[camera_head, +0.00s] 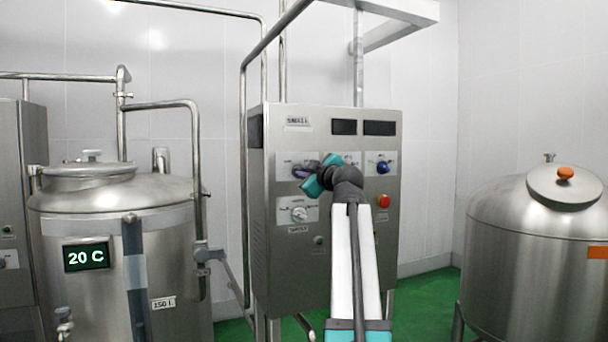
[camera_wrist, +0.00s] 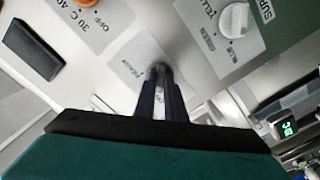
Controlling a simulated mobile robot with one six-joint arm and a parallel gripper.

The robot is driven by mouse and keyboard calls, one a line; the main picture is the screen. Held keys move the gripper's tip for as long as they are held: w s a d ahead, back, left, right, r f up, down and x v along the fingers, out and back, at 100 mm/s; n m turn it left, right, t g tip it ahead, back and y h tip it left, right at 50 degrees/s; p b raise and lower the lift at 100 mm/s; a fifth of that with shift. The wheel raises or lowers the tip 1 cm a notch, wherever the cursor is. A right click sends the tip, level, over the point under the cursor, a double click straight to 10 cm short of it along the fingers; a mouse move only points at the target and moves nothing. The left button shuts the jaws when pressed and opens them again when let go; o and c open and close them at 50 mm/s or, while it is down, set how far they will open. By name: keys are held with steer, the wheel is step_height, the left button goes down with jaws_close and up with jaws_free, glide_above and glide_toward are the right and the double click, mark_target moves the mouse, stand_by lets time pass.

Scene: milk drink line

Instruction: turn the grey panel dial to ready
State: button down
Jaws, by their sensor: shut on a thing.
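The grey panel dial (camera_wrist: 159,68) sits on a pale plate with the word READY partly readable in the wrist view. My gripper's dark fingers (camera_wrist: 161,88) are closed on it and hide most of it, so I cannot tell where its pointer stands. In the head view the dial (camera_head: 300,172) is at the upper left of the steel control panel (camera_head: 345,270), and my gripper (camera_head: 311,170) reaches it from the right.
A white dial (camera_head: 299,214) is just below on the panel. A blue dial (camera_head: 383,167) and a red button (camera_head: 384,201) are to the right. An orange knob (camera_wrist: 86,3) shows in the wrist view. Steel tanks (camera_head: 170,215) stand at left and right (camera_head: 515,245).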

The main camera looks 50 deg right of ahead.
steer(key=shift+f+m, duration=0.1)
steer(key=shift+m, duration=8.7)
steer(key=c, duration=1.8)
jaws_free()
